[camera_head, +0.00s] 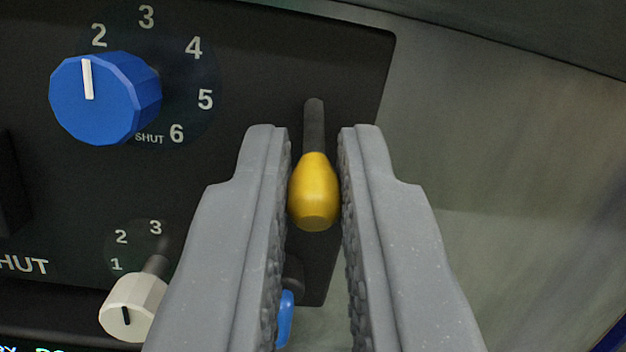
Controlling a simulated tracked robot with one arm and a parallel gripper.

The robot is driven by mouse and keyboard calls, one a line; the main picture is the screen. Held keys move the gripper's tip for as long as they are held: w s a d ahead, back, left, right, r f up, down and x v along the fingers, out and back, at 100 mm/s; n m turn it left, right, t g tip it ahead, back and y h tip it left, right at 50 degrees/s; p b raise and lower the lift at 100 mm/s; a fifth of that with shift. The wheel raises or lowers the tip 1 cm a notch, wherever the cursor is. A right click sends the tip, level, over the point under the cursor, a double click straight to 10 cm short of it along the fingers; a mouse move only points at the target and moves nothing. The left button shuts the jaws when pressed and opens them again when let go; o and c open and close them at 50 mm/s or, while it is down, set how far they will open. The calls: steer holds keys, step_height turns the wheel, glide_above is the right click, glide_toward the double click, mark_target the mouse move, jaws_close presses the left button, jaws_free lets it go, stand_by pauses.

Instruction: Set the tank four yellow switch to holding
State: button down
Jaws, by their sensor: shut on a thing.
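The yellow switch (315,192) is a lever with a rounded yellow tip on a dark stem, standing out from the right part of a black panel (270,60). My gripper (316,180) has one grey finger on each side of the yellow tip and is shut on it. The switch's base and any position labels around it are not visible, and no tank number shows.
A blue dial (105,98) numbered up to 6 with SHUT is at upper left. A white knob (133,305) is at lower left. A blue-tipped part (285,318) shows partly behind my left finger. A grey curved surface (500,170) lies right of the panel.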

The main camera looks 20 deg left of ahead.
steer(key=shift+f, duration=0.15)
steer(key=c, duration=1.5)
jaws_free()
steer(key=shift+f, duration=0.1)
steer(key=shift+s+d, duration=0.15)
steer(key=p+v, duration=0.2)
steer(key=v, duration=1.1)
steer(key=shift+s, duration=0.15)
